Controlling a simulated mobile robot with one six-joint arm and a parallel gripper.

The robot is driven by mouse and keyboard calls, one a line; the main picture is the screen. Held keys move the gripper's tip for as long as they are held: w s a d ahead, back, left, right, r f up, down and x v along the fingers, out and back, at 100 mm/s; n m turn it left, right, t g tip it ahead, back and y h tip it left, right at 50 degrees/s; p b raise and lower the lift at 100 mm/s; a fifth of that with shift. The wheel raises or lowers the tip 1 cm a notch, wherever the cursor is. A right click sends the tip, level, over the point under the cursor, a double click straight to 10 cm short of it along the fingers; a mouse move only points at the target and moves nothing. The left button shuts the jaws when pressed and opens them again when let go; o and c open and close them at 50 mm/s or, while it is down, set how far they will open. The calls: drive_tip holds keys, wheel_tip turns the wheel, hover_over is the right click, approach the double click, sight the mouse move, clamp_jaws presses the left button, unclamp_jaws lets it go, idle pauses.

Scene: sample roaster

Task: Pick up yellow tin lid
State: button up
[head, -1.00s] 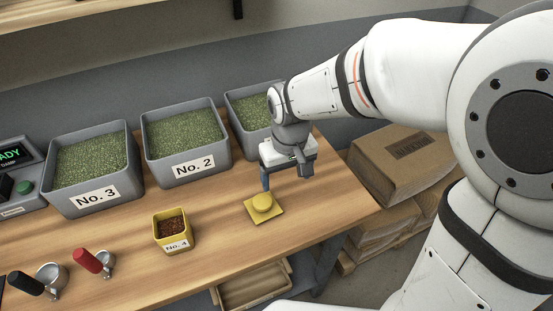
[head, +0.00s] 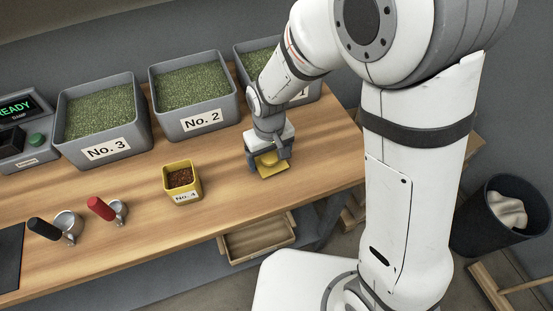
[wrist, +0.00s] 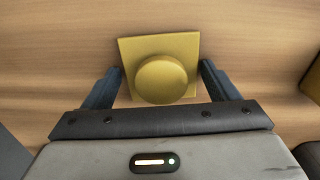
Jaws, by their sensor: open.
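The yellow tin lid (head: 268,162) lies on the wooden table, partly hidden behind my gripper in the head view. In the wrist view the lid (wrist: 160,78) is a square plate with a round knob facing up. My gripper (head: 268,168) is low over the lid. In the wrist view my gripper (wrist: 160,85) is open, with one dark finger on each side of the lid and gaps between. The yellow tin labelled No. 4 (head: 182,192) stands open to the left and holds brown contents.
Grey bins No. 3 (head: 108,150) and No. 2 (head: 200,122), plus one partly hidden bin, line the back. A black-handled scoop (head: 45,229) and a red-handled scoop (head: 103,208) lie at left. The table's front is clear right of the tin.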

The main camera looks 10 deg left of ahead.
drive_tip(key=c, duration=0.7)
